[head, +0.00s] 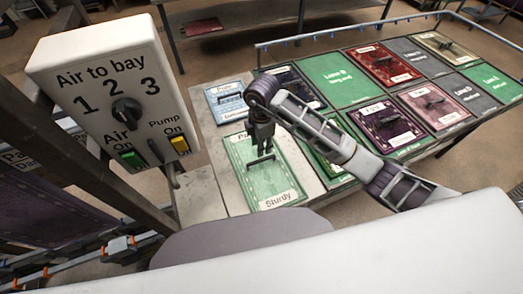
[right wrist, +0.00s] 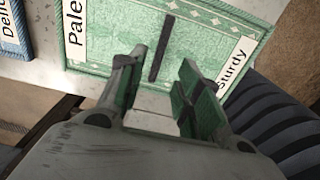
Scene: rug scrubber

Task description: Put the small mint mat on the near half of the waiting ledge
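The mint mat (head: 243,177) is pale green with a patterned border, labels reading "Pale" and "Sturdy", and a dark bar handle (head: 260,160) in its middle. It lies flat on the near part of a pale ledge (head: 203,181) left of the lane boards. It also fills the top of the right wrist view (right wrist: 105,50). My right gripper (head: 262,144) is just above the handle, pointing down. In the right wrist view its fingers (right wrist: 160,66) are apart, with the handle (right wrist: 161,47) seen beyond and between the tips, apparently not gripped. My left gripper is out of view.
A blue mat (head: 225,97) lies on the far part of the ledge. Coloured mats and green lane boards (head: 330,75) fill the table to the right. A control box (head: 115,90) with a dial and switches stands close on the left. A blue-clipped rail (head: 330,36) runs behind.

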